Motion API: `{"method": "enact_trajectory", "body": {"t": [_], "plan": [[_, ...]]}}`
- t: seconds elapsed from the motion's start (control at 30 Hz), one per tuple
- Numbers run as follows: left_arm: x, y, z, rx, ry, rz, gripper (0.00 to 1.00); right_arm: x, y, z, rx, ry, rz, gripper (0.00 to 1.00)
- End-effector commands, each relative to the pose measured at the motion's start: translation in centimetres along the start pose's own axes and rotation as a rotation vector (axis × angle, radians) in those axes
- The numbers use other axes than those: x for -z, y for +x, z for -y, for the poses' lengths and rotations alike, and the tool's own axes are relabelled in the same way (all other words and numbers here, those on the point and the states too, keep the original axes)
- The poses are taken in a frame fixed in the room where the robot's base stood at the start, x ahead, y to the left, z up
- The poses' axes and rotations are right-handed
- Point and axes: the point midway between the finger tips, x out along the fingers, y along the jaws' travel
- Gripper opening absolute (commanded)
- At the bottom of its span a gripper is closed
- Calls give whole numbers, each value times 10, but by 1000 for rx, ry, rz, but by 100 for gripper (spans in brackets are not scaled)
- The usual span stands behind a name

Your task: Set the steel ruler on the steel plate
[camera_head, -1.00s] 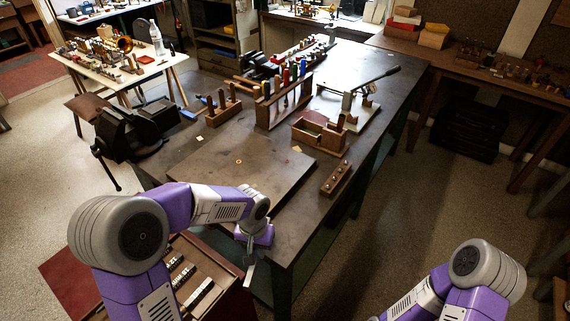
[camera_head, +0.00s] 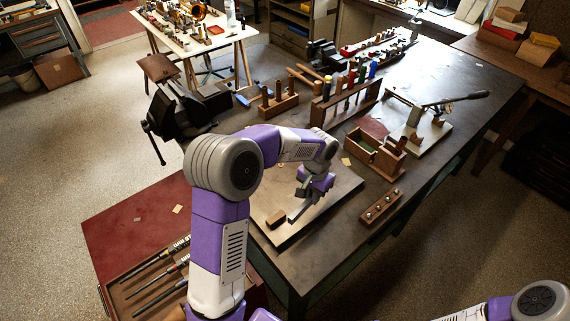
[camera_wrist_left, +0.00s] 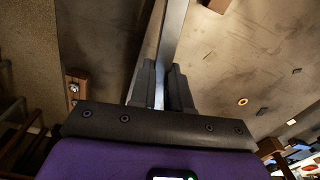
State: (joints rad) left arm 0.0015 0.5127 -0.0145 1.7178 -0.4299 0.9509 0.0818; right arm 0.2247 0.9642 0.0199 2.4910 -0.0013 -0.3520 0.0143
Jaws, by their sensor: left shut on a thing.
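The steel plate (camera_head: 340,194) is a flat, dull grey-brown sheet on the near end of the workbench. My left gripper (camera_head: 303,193) is over the plate and shut on the steel ruler (camera_head: 297,213). In the left wrist view the ruler (camera_wrist_left: 172,38) is a bright narrow strip running up from between the fingers (camera_wrist_left: 160,88). The plate's surface (camera_wrist_left: 225,70) lies beyond it. I cannot tell whether the ruler touches the plate. My right gripper is out of view; only part of that arm shows at the lower right.
A small wooden block (camera_head: 276,219) lies on the plate near the ruler. A wooden strip with studs (camera_head: 381,205) is right of the plate. A tool rack (camera_head: 345,99), an open wooden box (camera_head: 375,153) and a vise (camera_head: 184,112) stand farther back. An open drawer of tools (camera_head: 150,279) is at lower left.

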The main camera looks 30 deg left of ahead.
Motion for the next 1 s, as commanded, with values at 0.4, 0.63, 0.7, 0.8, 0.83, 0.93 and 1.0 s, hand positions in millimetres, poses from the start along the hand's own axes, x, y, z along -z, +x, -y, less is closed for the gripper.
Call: {"method": "enact_trajectory", "body": {"t": [0.4, 0.63, 0.7, 0.8, 0.83, 0.93, 1.0], "plan": [[48, -37, 55, -6, 168, -1, 0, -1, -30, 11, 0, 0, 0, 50], [49, 4, 56, -6, 174, 0, 0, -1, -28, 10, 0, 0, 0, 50], [49, 13, 56, -6, 174, 0, 0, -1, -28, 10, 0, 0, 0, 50], [49, 21, 56, -6, 173, -2, 0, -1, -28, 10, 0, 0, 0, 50], [49, 22, 56, -6, 173, -2, 0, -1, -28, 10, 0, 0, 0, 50], [49, 30, 56, -6, 172, -2, 0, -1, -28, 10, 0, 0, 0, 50], [49, 40, 55, -7, 172, 0, 0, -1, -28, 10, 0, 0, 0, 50]]}}
